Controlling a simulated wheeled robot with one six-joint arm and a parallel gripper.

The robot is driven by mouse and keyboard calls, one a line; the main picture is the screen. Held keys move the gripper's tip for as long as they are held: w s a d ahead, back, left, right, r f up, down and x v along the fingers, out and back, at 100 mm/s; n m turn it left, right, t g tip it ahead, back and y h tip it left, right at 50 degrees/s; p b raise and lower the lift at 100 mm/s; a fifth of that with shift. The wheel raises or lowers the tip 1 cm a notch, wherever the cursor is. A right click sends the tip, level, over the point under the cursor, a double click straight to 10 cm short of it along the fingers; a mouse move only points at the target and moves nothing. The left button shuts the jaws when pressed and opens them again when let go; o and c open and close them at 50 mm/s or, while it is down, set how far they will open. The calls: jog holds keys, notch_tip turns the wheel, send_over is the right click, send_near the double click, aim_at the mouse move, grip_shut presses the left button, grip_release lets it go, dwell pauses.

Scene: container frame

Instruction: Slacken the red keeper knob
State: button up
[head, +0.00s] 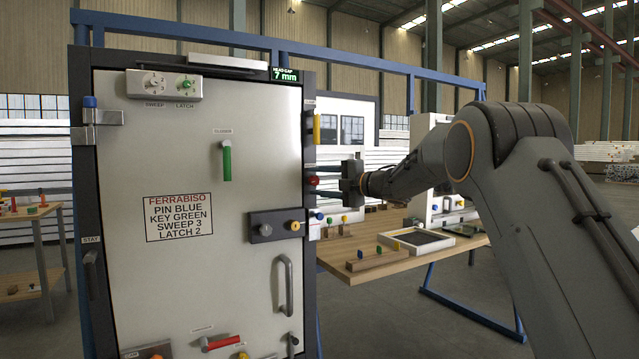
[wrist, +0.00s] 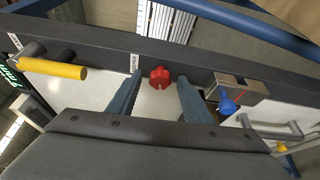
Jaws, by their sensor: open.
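The red keeper knob (head: 313,181) sticks out from the right edge of the container's dark door frame in the head view. In the wrist view the same lobed red knob (wrist: 160,77) shows near the upper middle, with a dark slot or gap at its lower side. My gripper (head: 344,181) is just right of the knob and points at it. In the wrist view my gripper (wrist: 158,81) is open, with one finger on each side of the knob. Clear gaps show between the knob and both fingers, so they appear not to touch it.
A yellow handle (head: 317,129) is above the knob on the frame, and a blue-tipped fitting (wrist: 229,102) is below it. The white door (head: 250,190) carries a green handle (head: 227,162). A wooden bench (head: 385,262) with small parts stands at the right.

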jog(key=v, duration=0.8)
jog(key=s+d+f+m+t+h, duration=0.5)
jog(key=d+m+h, duration=0.5)
jog(key=m, duration=0.5)
jog(key=s+d+f+m+g+h, duration=0.2)
jog(key=s+f+m+g, duration=0.1)
jog(key=s+f, duration=0.35)
jog(key=s+d+f+m+g+h, duration=0.2)
jog(key=s+f+m, duration=0.25)
jog(key=s, duration=0.35)
jog(key=s+f+m+g, duration=0.2)
jog(key=s+f+g, duration=0.15)
jog(key=s, duration=0.75)
jog(key=s+f+m+g, duration=0.25)
jog(key=s+f, duration=0.25)
jog(key=s, duration=0.6)
jog(key=s+f+m+g, duration=0.1)
jog(key=s+f+g, duration=0.3)
jog(key=s, duration=0.7)
jog(key=s+d+r+m+h+p, duration=0.1)
jog(key=d+r+p, duration=0.5)
jog(key=p, duration=0.7)
jog(key=shift+s+m, duration=0.25)
jog(key=shift+m, duration=0.25)
